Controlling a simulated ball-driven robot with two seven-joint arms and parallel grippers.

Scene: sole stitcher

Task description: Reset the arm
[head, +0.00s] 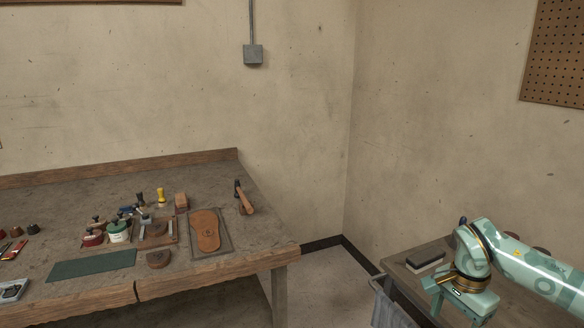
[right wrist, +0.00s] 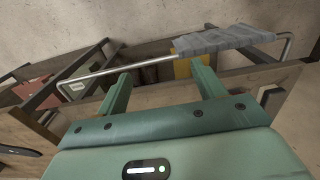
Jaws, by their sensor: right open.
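My right arm (head: 530,272) comes in from the right edge in the head view, bent over the small side table at the lower right. My right gripper (right wrist: 163,82) shows in the right wrist view with its two green fingers spread apart and nothing between them. Its fingers point toward the side table's metal rail (right wrist: 126,66), on which a grey cloth (right wrist: 225,40) hangs. I cannot tell whether the fingers touch the rail. My left gripper is in neither view.
A dark block (head: 425,258) lies on the side table (head: 408,279). Bare floor (head: 322,285) lies between the two tables.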

